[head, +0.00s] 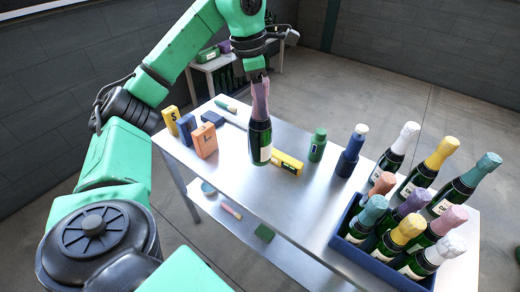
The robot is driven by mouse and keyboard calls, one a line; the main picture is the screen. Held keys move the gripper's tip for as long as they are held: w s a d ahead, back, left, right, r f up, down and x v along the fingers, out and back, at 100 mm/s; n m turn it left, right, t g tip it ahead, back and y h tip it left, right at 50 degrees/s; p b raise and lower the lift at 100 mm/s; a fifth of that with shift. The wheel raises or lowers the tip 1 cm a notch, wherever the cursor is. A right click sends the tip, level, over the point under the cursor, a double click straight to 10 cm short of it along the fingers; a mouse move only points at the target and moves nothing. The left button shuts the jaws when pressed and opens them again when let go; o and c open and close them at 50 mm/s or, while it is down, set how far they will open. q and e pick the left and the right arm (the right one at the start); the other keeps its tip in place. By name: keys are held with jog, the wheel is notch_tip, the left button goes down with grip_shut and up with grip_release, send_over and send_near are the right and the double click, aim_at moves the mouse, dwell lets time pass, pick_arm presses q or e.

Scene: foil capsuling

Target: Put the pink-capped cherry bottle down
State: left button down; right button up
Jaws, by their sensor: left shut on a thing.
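The pink-capped cherry bottle (260,140) is dark green with a pale label and a dusky pink foil top. It is upright over the middle of the steel table (225,180). My left gripper (257,76) comes from above and is shut on the bottle's pink top. The bottle's base is at or just above the tabletop; I cannot tell if it touches. My right gripper is not in view.
A yellow box (287,163) lies close right of the bottle. A green bottle (318,145) and a blue one (351,151) stand further right. A blue crate (375,262) holds several foil-topped bottles. Orange (204,141) and yellow (171,120) boxes stand left. The front table middle is clear.

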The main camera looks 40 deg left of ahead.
aim_at(261, 141)
pick_arm(q)
jog(key=f, duration=0.8)
jog(key=shift+w+a+f+p, duration=0.1)
jog(key=shift+w+f+p, duration=0.2)
jog(key=shift+f+p, duration=0.1)
notch_tip(261, 141, down, 5)
jog(key=shift+r, duration=0.1)
jog(key=shift+c, duration=1.6)
grip_release()
jog(key=shift+s, duration=0.15)
jog(key=shift+r, duration=0.35)
jog(key=r, duration=0.3)
jog(key=s+r+b, duration=0.1)
jog(key=r, duration=0.3)
jog(key=a+r, duration=0.1)
jog(key=r, duration=0.3)
jog(key=shift+s+r, duration=0.1)
jog(key=shift+s, duration=0.1)
